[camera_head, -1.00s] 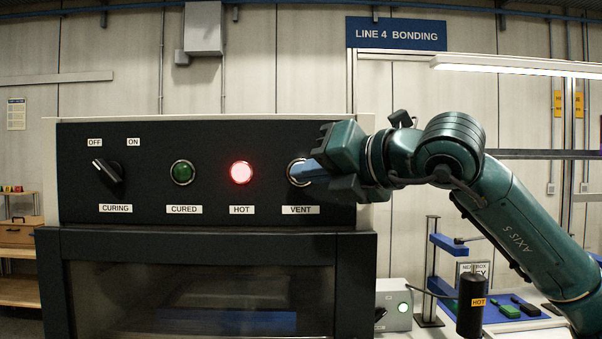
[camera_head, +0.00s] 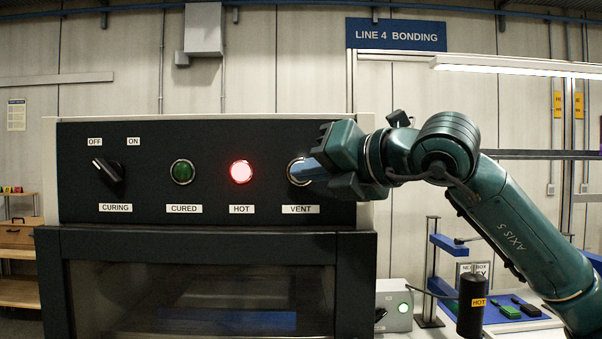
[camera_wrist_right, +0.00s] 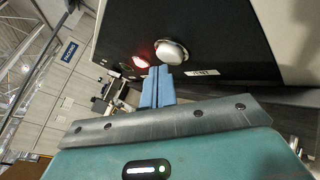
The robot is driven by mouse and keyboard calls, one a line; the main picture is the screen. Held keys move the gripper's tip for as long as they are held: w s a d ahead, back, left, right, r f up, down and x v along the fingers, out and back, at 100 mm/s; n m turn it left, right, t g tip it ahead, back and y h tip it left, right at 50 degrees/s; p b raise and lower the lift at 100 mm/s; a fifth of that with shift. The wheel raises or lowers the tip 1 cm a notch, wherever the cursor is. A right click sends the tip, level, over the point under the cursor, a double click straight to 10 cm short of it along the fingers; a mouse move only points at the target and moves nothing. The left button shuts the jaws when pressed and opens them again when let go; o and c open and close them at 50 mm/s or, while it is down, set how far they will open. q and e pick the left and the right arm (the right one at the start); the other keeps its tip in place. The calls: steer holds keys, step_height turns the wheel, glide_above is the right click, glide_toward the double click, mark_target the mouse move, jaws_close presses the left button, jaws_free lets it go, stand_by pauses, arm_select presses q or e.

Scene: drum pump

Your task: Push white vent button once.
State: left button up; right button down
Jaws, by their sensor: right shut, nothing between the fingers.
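The white vent button (camera_head: 299,172) sits on the dark oven panel (camera_head: 215,140), above the VENT label (camera_head: 300,209). In the head view my right gripper (camera_head: 318,166) covers its right part. In the right wrist view the button (camera_wrist_right: 172,52) shows as a white dome standing out from the panel. There the blue fingers of my right gripper (camera_wrist_right: 157,72) are shut and empty, their tips close to the button's edge. I cannot tell whether they touch it. My left gripper is not in view.
Left of the button are the glowing red HOT lamp (camera_head: 241,172), the green CURED lamp (camera_head: 182,172) and the black CURING knob (camera_head: 106,172). A bench with a blue stand (camera_head: 447,243) and a black HOT cylinder (camera_head: 471,304) is at the lower right.

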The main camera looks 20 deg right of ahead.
steer(key=shift+w+d, duration=0.1)
steer(key=shift+w, duration=0.35)
stand_by(0.7)
steer(key=shift+s, duration=0.1)
steer(key=shift+s+a+b, duration=0.25)
steer(key=shift+s+b, duration=0.35)
steer(key=shift+s, duration=0.15)
steer(key=s+b, duration=0.1)
steer(key=s, duration=0.1)
steer(key=s+a+b, duration=0.1)
steer(key=s, duration=0.1)
steer(key=shift+s+a, duration=0.2)
steer(key=shift+s, duration=0.2)
stand_by(0.6)
